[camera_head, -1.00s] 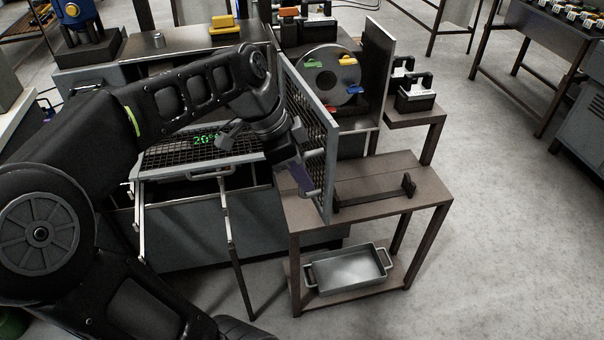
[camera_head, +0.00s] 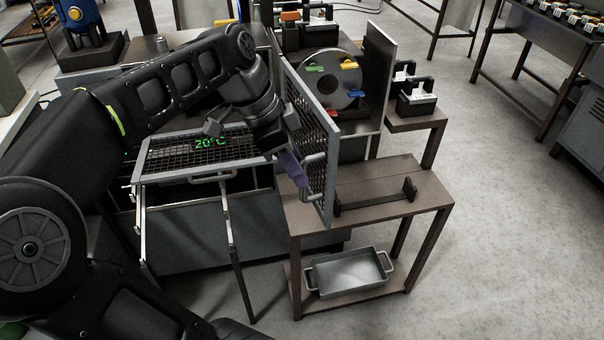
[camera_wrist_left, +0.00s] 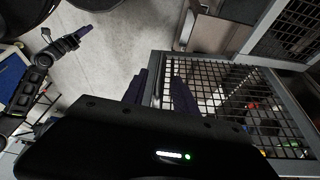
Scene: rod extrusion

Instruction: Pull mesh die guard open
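The mesh die guard (camera_head: 323,128) is a grey-framed mesh panel, standing upright left of the round die plate (camera_head: 333,78) with coloured tabs. What looks like my right gripper (camera_wrist_left: 78,36) shows in the left wrist view, too small to judge.
A brown bench (camera_head: 375,180) stands below the guard, with a metal tray (camera_head: 348,272) on its lower shelf. An upright plate (camera_head: 376,75) stands right of the die.

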